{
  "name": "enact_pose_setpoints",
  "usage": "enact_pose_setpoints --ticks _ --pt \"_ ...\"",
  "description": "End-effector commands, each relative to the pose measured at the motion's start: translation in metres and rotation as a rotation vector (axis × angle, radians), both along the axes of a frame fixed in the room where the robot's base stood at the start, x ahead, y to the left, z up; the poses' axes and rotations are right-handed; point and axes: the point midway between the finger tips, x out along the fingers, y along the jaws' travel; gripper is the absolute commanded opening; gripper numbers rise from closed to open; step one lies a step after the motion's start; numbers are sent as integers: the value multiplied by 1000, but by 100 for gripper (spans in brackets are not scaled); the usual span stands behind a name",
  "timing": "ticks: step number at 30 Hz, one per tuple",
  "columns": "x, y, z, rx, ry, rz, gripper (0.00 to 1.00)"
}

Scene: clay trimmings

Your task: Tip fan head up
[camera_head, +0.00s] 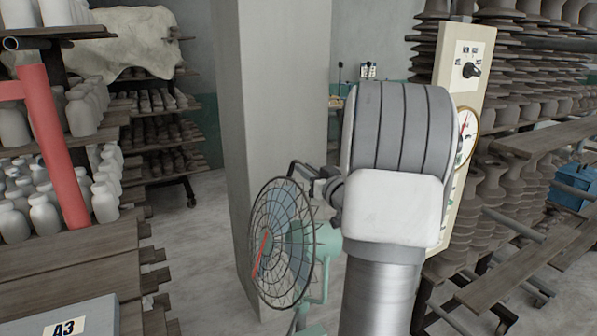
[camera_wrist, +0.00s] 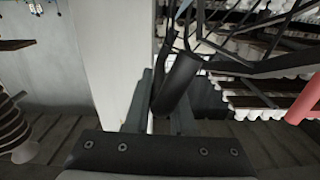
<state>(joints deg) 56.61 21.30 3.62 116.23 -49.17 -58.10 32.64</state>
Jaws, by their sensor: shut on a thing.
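The fan head (camera_head: 285,243) has a round wire cage, a pale green motor housing and a red strip on its front. In the head view it faces left on a green stand (camera_head: 318,285). My gripper (camera_head: 306,172) is at the top of the cage, partly hidden behind my arm. In the wrist view my gripper (camera_wrist: 165,95) is shut on a dark, rounded handle (camera_wrist: 178,82), which lies tilted between the fingers. Cage wires (camera_wrist: 245,68) show beyond it at the upper right. The fan's base is hidden in both views.
A grey pillar (camera_head: 268,110) stands close behind the fan. Shelves of white bottles (camera_head: 45,215) and a red post (camera_head: 52,145) are on the left. Racks of brown pots (camera_head: 510,110) and a cream panel with a dial (camera_head: 465,135) are on the right.

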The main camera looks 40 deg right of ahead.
Motion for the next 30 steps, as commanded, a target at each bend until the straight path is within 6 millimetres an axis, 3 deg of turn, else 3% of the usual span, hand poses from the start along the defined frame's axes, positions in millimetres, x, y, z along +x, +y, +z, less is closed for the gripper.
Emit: enact_pose_setpoints --ticks 5,6,10,11,23,30 --pt "-2 -4 0 -3 1 -10 0" --pt "-2 -4 0 -3 1 -11 24" --pt "-2 -4 0 -3 1 -10 48" --pt "-2 -3 0 -3 1 -9 50" --pt "-9 -1 0 -3 0 -8 50" --pt "-56 10 -1 -4 -1 -11 50"
